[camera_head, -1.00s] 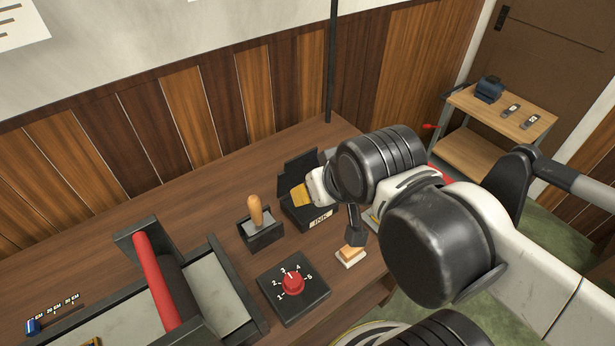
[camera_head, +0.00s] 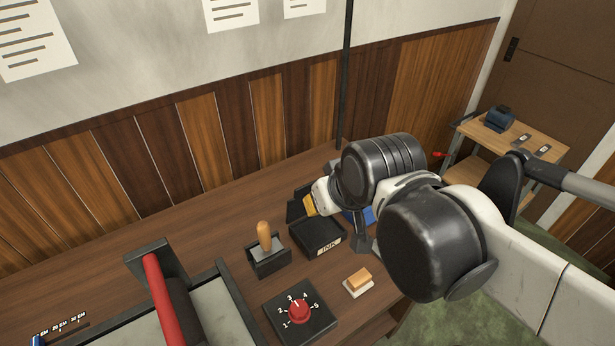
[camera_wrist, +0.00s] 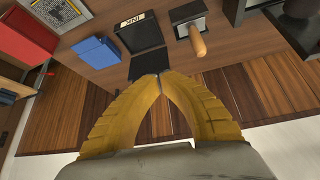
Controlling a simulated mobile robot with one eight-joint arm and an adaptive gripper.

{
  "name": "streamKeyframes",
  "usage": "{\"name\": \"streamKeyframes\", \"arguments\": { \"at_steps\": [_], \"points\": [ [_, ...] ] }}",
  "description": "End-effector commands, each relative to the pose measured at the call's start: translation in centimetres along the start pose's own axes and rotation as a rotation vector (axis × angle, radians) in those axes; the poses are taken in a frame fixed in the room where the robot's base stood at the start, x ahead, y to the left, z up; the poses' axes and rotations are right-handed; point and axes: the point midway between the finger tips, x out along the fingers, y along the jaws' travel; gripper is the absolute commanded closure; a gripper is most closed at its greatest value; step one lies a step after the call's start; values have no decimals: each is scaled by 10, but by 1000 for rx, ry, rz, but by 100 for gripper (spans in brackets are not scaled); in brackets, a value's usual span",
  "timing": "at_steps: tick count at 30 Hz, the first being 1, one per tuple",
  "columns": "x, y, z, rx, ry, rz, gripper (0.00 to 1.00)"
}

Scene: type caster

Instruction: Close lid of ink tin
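The ink tin (camera_head: 318,239) is a shallow black box with an INK label on its front, standing on the wooden desk. Its black lid (camera_head: 293,209) is open at the back, partly hidden by my gripper (camera_head: 308,206) in the head view. In the wrist view the tin (camera_wrist: 140,37) and its raised lid (camera_wrist: 148,66) lie just beyond my yellow fingers. The fingertips (camera_wrist: 159,77) are together and empty, overlapping the lid's outer edge in the picture. I cannot tell whether they touch it.
A wooden-handled stamp (camera_head: 266,246) stands left of the tin. A numbered dial box with a red knob (camera_head: 299,309) and an orange-and-white block (camera_head: 358,282) are in front. A blue box (camera_wrist: 97,51) lies on the tin's other side. The panelled wall (camera_head: 226,130) is close behind.

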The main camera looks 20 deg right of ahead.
Motion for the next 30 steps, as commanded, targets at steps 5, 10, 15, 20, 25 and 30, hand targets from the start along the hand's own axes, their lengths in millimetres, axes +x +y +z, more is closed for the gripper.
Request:
{"name": "streamKeyframes", "arguments": {
  "at_steps": [5, 10, 15, 20, 25, 30],
  "points": [
    [11, 13, -56, -39, -35, -21, 100],
    [37, 29, -98, -82, -64, -49, 100],
    [67, 44, -126, -118, -83, -77, 100],
    [84, 53, -137, -139, -90, -92, 100],
    [96, 54, -138, -145, -92, -97, 100],
    [124, 51, -134, -146, -92, -97, 100]
  ]
}}
